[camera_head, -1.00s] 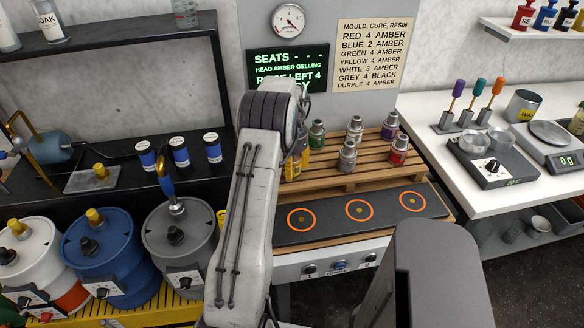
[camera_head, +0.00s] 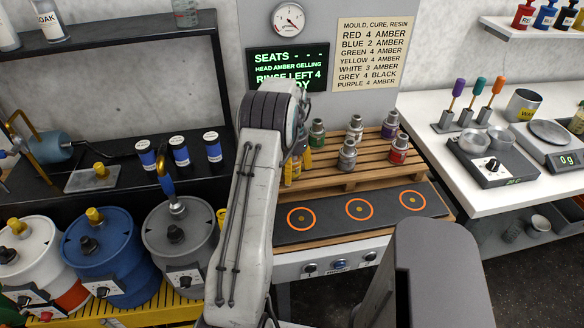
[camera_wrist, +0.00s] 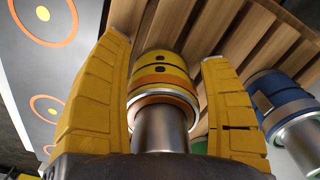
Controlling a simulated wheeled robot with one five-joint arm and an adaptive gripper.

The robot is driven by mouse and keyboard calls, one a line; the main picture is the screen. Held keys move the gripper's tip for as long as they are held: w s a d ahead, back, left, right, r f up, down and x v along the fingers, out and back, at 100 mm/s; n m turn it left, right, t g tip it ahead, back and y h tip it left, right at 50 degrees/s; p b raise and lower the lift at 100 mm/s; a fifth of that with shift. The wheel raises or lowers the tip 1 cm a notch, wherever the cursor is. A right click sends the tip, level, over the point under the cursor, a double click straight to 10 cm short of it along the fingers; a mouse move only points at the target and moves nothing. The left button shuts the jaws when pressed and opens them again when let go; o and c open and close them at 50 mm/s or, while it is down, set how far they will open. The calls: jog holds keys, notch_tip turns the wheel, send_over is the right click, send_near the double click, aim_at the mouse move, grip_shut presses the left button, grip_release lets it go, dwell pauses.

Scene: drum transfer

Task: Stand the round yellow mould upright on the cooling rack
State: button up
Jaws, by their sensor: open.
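The round yellow mould (camera_wrist: 163,72) is banded yellow and orange, with a bare metal cylinder towards the wrist camera. In the wrist view it appears to stand upright against the slats of the wooden cooling rack (camera_wrist: 225,40). My gripper (camera_wrist: 165,50) is open, with one yellow finger on each side of the mould and narrow gaps between. In the head view my arm hides most of the gripper and the mould at the left part of the cooling rack (camera_head: 345,180). The mould's contact with the slats is hidden.
Green (camera_head: 355,128), red (camera_head: 398,150), purple (camera_head: 390,124) and other moulds stand close by on the rack. A blue mould (camera_wrist: 285,105) is right of the gripper in the wrist view. A dark plate (camera_head: 335,225) with three empty orange-ringed seats lies in front.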

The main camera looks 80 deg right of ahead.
notch_tip(320, 180, up, 12)
jog(key=shift+r, duration=0.1)
jog(key=shift+w+a+r, duration=0.1)
jog(key=shift+w+r, duration=0.1)
jog(key=shift+w, duration=0.05)
jog(key=w+a+r+n, duration=0.2)
jog(key=w+a+r, duration=0.15)
jog(key=w, duration=0.35)
jog(key=w+a+r+n, duration=0.2)
jog(key=w+a+n, duration=0.1)
jog(key=w+a, duration=0.3)
jog(key=w+a+r+n+t+h, duration=0.1)
jog(key=w+a+r+n, duration=0.15)
jog(key=w+a, duration=0.35)
jog(key=w+a+r+n+h, duration=0.1)
jog(key=w+a+r+n, duration=0.2)
jog(key=a, duration=0.5)
jog(key=w+a+n+t, duration=0.2)
jog(key=a+n, duration=0.4)
jog(key=a, duration=0.9)
jog(key=s+a+f+n+y, duration=0.1)
jog(key=s+a+f+n, duration=0.1)
jog(key=a, duration=0.5)
jog(key=s+a+f+n+t+y, duration=0.1)
jog(key=s+a+f+n, duration=0.1)
jog(key=s+a+n, duration=0.3)
jog(key=shift+s+a+f, duration=0.4)
jog(key=shift+s+a, duration=0.55)
jog(key=shift+a, duration=0.15)
jog(key=shift+n, duration=0.25)
